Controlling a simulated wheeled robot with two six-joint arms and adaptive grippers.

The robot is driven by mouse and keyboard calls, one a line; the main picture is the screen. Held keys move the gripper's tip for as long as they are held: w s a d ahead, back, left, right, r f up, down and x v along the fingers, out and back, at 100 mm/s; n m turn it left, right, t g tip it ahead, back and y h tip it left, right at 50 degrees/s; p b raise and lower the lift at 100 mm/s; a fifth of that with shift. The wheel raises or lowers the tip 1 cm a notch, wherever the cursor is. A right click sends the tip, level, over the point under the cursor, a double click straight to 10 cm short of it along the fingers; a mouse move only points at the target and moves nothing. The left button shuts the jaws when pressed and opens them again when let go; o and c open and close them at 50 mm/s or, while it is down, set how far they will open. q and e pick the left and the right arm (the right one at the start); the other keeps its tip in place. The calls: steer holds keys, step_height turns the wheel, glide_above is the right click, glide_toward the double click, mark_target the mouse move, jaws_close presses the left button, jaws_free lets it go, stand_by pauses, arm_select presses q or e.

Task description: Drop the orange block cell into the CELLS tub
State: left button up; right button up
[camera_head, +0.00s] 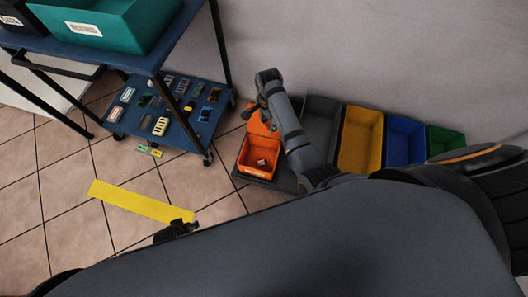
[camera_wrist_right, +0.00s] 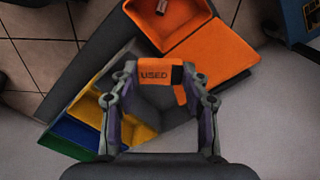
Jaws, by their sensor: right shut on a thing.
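My right gripper (camera_wrist_right: 160,77) is shut on the orange block cell (camera_wrist_right: 153,75), which has a black end and the printed word USED. In the head view my right gripper (camera_head: 266,88) is small and dark, and the block cannot be made out. The gripper is over the grey tub, beside an orange tub (camera_wrist_right: 148,32) with an orange panel next to it. The orange tub (camera_head: 246,162) has front lettering too small to read, so I cannot confirm which tub is CELLS. A dark jagged part at my body's edge may be my left gripper (camera_head: 176,229); its jaws are unclear.
A small light item (camera_head: 262,162) lies in the orange tub. Grey (camera_head: 322,104), yellow (camera_head: 362,112), blue (camera_head: 405,124) and green (camera_head: 445,134) tubs run along the wall. A blue cart (camera_head: 140,133) with small parts stands left. Yellow floor tape (camera_head: 138,202) crosses open tiles.

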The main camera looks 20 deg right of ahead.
arm_select(q)
steer(key=w+d+r+t+b, duration=0.3)
steer(key=w+r+t+b, duration=1)
steer(key=w+r, duration=0.65)
arm_select(e)
step_height(320, 180, down, 25)
steer(key=w+a+m+b, duration=0.1)
steer(key=m+b, duration=0.2)
steer(key=m, duration=0.7)
steer(key=shift+a+f, duration=0.2)
steer(key=shift+a, duration=0.1)
steer(key=o, duration=1.2)
arm_select(q)
step_height(320, 180, up, 24)
steer(key=s+m+t+h, duration=0.1)
steer(key=s+t+h, duration=0.1)
steer(key=t, duration=0.8)
steer(key=shift+s+a+r+m, duration=0.15)
steer(key=shift+s+a+m, duration=0.05)
steer(key=shift+s+m, duration=0.2)
